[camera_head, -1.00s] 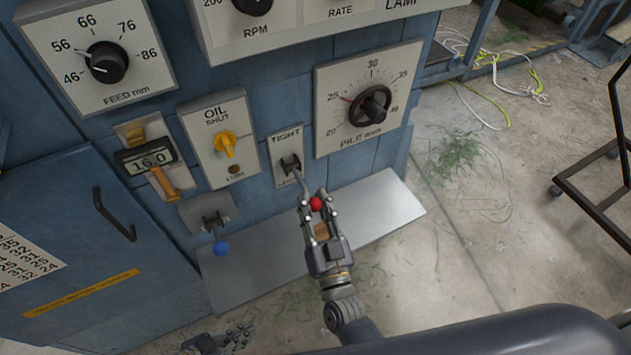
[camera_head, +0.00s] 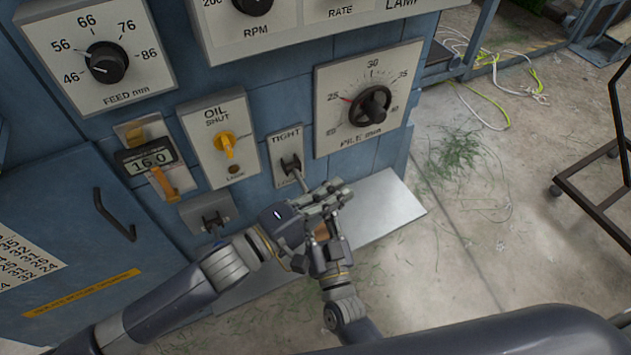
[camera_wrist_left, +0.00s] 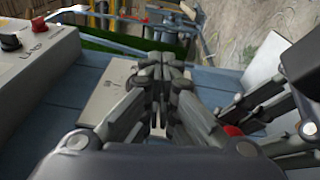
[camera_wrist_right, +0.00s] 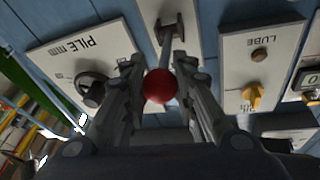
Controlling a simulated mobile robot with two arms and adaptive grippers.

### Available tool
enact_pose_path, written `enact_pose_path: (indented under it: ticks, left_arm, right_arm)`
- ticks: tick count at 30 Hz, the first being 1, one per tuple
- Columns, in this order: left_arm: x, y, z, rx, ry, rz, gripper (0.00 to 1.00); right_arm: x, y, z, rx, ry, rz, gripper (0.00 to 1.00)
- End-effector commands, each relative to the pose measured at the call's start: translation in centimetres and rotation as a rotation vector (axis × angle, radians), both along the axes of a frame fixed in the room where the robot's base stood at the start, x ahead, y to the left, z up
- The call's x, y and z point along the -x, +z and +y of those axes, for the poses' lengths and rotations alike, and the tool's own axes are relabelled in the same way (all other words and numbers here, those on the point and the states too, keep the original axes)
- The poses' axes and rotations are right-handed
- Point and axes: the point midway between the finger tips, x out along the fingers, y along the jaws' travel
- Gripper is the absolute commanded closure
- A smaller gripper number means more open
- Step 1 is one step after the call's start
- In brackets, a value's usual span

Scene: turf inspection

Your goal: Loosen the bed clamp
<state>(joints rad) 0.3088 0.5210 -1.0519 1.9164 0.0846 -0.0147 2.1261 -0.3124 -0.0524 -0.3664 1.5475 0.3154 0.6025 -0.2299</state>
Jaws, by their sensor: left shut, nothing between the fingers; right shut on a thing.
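The bed clamp lever (camera_head: 303,182) sticks out of a slot in a small plate (camera_head: 284,145) marked TIGHT at its top. It slants down toward my grippers; the plate's lower label is partly covered. Its red ball knob (camera_wrist_right: 160,87) is between the fingers of my right gripper (camera_wrist_right: 158,75), which is shut on it. In the head view the knob is hidden behind my left gripper (camera_head: 345,189). That gripper is shut and empty, crossing over the right one beside the lever. The left wrist view shows its closed fingers (camera_wrist_left: 162,68), with the red knob (camera_wrist_left: 232,130) to their right.
The pile dial (camera_head: 370,104) is just right of the lever, and the yellow oil knob (camera_head: 226,143) is to its left. A grey ledge (camera_head: 395,205) runs below. A wheeled dark frame (camera_head: 590,205) stands on the floor at right.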

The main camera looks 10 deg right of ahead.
Motion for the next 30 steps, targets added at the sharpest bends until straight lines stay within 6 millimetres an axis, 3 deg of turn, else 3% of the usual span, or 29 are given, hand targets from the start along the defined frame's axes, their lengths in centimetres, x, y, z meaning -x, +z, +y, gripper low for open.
enact_pose_path:
  ticks: [3, 6, 16, 23, 30]
  left_arm:
    - [-3.7, 1.0, -2.2, -0.052, 0.036, 0.086, 1.0]
    - [-5.5, 0.9, -4.1, -0.134, 0.043, 0.139, 1.0]
    - [-7.1, 0.8, -8.8, -0.517, 0.0, 0.241, 1.0]
    - [-6.2, 1.3, -9.0, -0.864, -0.034, 0.259, 1.0]
    - [-4.9, 3.4, -6.0, -1.276, -0.033, 0.243, 1.0]
  right_arm:
    - [0.3, -0.6, 0.2, 0.003, 0.005, 0.014, 1.0]
    - [0.2, -0.6, 0.2, 0.003, 0.005, 0.013, 1.0]
    - [0.2, -0.5, 0.2, 0.003, 0.005, 0.013, 1.0]
    - [0.2, -0.5, 0.1, 0.003, 0.005, 0.012, 1.0]
    - [0.2, -0.5, 0.1, 0.002, 0.005, 0.011, 1.0]
